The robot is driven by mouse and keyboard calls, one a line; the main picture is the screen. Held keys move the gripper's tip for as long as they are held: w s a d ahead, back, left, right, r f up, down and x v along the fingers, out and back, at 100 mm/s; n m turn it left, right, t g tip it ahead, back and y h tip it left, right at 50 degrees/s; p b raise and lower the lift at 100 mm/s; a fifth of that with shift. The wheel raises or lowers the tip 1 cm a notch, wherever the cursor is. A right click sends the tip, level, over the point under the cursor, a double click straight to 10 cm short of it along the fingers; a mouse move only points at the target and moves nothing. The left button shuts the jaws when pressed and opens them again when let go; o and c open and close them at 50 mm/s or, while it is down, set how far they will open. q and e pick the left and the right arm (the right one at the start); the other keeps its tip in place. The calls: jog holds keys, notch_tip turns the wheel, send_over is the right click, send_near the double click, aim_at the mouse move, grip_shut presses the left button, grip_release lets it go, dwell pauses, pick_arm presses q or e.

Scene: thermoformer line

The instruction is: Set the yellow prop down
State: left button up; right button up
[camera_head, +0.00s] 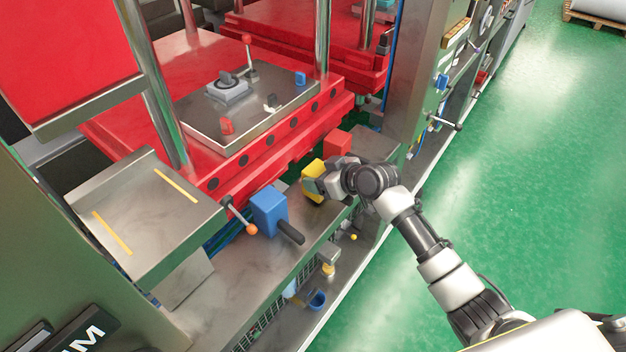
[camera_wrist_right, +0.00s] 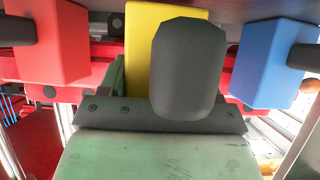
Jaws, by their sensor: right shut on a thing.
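The yellow prop (camera_head: 314,178) is a small block at the front of the red machine, between a blue block and a red block. My right gripper (camera_head: 325,185) is shut on it, reaching in from the right. My left gripper is not in view.
The blue block (camera_head: 268,208) with a black handle is close on the left. The red block (camera_head: 337,142) is close on the right. An orange-knobbed lever (camera_head: 251,229) sits beside the blue block. The green floor (camera_head: 530,170) at right is open.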

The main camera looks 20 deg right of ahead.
aim_at(351, 199)
jog(key=shift+s+d+r+p, duration=0.1)
jog(key=shift+s+d+p, duration=0.2)
jog(key=shift+s+d, duration=0.35)
jog(key=shift+s+d+r+p, duration=0.1)
jog(key=shift+s+d+p, duration=0.3)
jog(key=shift+s, duration=0.45)
jog(key=shift+s+d+p, duration=0.2)
jog(key=shift+s+d, duration=0.6)
jog(key=shift+s, duration=0.25)
jog(key=shift+s+d+p, duration=0.15)
jog(key=shift+s+d, duration=0.6)
jog(key=shift+s, duration=0.25)
jog(key=shift+a, duration=0.1)
